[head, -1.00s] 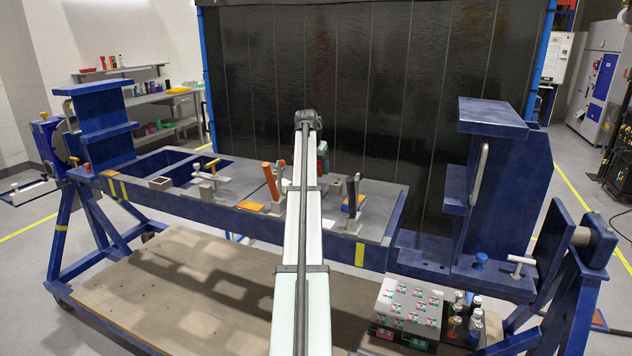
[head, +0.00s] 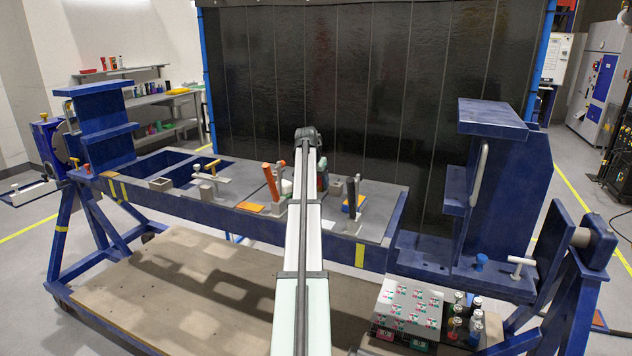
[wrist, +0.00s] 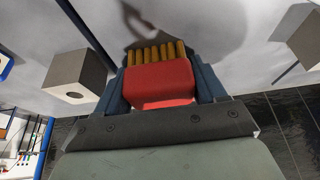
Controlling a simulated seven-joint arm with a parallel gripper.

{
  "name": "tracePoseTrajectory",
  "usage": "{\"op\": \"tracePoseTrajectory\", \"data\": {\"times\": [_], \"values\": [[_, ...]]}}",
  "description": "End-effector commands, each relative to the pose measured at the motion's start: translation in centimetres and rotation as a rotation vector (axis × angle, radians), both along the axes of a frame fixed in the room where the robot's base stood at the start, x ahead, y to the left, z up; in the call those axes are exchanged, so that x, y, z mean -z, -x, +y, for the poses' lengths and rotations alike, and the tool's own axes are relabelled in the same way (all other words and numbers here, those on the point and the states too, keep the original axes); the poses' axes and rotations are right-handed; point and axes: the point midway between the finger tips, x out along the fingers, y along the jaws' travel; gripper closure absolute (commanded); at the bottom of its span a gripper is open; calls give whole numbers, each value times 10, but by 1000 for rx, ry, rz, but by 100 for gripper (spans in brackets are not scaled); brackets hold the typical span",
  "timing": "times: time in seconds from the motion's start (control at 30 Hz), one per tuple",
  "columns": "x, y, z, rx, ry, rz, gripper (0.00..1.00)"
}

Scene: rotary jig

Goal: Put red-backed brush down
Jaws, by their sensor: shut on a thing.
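The red-backed brush (wrist: 160,82) is in the wrist view, with a red back and a row of orange-yellow bristles. My gripper (wrist: 160,90) is shut on it, with a dark blue finger on each side of the red back. The bristles point at a pale grey surface (wrist: 225,15), where a dark shadow lies close to their tips. I cannot tell whether they touch it. In the head view my gripper (head: 322,172) is mostly hidden behind my arm, low over the blue jig's grey plate (head: 385,200). The brush cannot be made out clearly there.
A grey block with a hole (wrist: 75,75) stands left of the brush in the wrist view. On the jig, an orange-handled clamp (head: 271,182) stands left of my arm and a dark clamp (head: 353,198) right. An orange block (head: 249,207) lies near the front edge.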

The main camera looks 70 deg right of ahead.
Motion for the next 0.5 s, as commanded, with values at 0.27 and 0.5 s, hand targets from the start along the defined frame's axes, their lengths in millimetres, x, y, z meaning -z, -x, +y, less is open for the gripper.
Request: {"op": "tracePoseTrajectory", "data": {"times": [0.27,0.5], "values": [[12,0,1,0,-8,1,63],[16,1,3,0,-15,1,20]]}}
